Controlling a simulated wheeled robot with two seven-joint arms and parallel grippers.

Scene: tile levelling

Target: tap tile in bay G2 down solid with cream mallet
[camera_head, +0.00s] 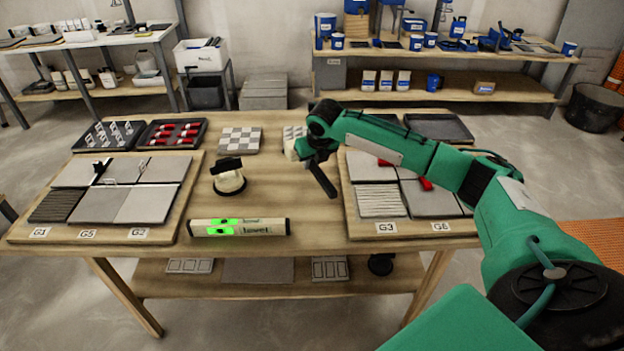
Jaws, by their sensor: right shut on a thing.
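The tile in bay G2 (148,204) is a plain grey tile at the front right of the left board (100,241), behind the G2 label. A grey tile lies beside it on the left. My right gripper (318,163) is above the middle of the table, to the right of bay G2 and well apart from it. It is shut on what looks like the cream mallet (292,149). A cream part shows at the gripper's left and a dark bar slants down to the right; the grip itself is mostly hidden. My left gripper is not in view.
Trays of clips (110,136) and red wedges (173,133) are at the back left. The right board (415,232) is partly behind my arm.

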